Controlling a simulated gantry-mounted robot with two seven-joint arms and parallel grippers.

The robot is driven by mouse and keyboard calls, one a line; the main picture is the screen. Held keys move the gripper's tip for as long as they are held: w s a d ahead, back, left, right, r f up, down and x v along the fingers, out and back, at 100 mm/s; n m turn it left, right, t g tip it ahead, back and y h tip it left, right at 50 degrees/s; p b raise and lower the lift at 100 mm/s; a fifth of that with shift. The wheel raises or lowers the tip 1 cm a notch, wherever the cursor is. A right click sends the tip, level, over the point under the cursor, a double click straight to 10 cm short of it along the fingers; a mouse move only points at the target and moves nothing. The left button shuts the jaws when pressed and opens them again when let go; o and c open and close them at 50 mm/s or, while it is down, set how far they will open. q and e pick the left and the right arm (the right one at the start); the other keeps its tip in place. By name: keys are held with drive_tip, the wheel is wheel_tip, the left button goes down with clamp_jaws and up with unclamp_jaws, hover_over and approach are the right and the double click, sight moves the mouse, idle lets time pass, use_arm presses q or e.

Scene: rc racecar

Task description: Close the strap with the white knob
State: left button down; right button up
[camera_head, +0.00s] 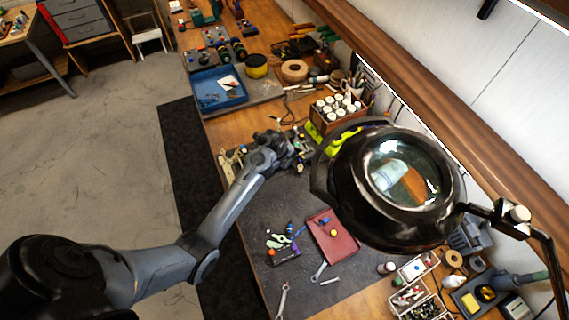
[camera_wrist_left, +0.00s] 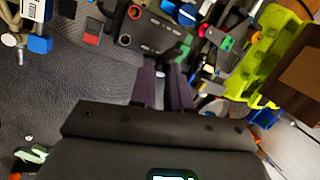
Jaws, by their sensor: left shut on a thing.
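My left gripper (camera_head: 297,150) is over the dark bench mat, at a cluster of small car parts that its wrist partly hides. In the left wrist view its two dark fingers (camera_wrist_left: 164,80) reach to the edge of a black racecar part (camera_wrist_left: 150,32) with round holes and a red square. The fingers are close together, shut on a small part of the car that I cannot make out. A white piece with a blue end (camera_wrist_left: 36,22) stands at the upper left there. I cannot clearly pick out the strap or the white knob. My right gripper is not in view.
A lime-green piece (camera_wrist_left: 262,52) lies right of the fingers. A large magnifier lamp (camera_head: 395,185) blocks part of the bench. A red tray (camera_head: 333,237), wrenches (camera_head: 282,300), a blue tray (camera_head: 217,88) and a wooden box of white bottles (camera_head: 338,110) are around.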

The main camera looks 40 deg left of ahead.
use_arm(q)
drive_tip(key=h, duration=0.1)
drive_tip(key=w+a+g+h, duration=0.1)
drive_tip(key=shift+h, duration=0.4)
drive_tip(key=shift+w+a+f+g+h, duration=0.15)
drive_tip(key=shift+a+g+h, duration=0.25)
drive_tip(key=shift+h, duration=0.4)
drive_tip(key=shift+a+f+n+g+h+b, duration=0.2)
drive_tip(key=shift+a+n+g+h+b, duration=0.15)
drive_tip(key=shift+h+b, duration=0.3)
drive_tip(key=shift+w+a+f+g+h+b, duration=0.1)
drive_tip(key=shift+a+f+g+h+b, duration=0.1)
drive_tip(key=shift+h+b, duration=0.35)
drive_tip(key=shift+w+a+f+g+h+b, duration=0.1)
drive_tip(key=shift+a+g+h+b, duration=0.1)
drive_tip(key=shift+h+b, duration=0.25)
drive_tip(key=c, duration=1.1)
unclamp_jaws()
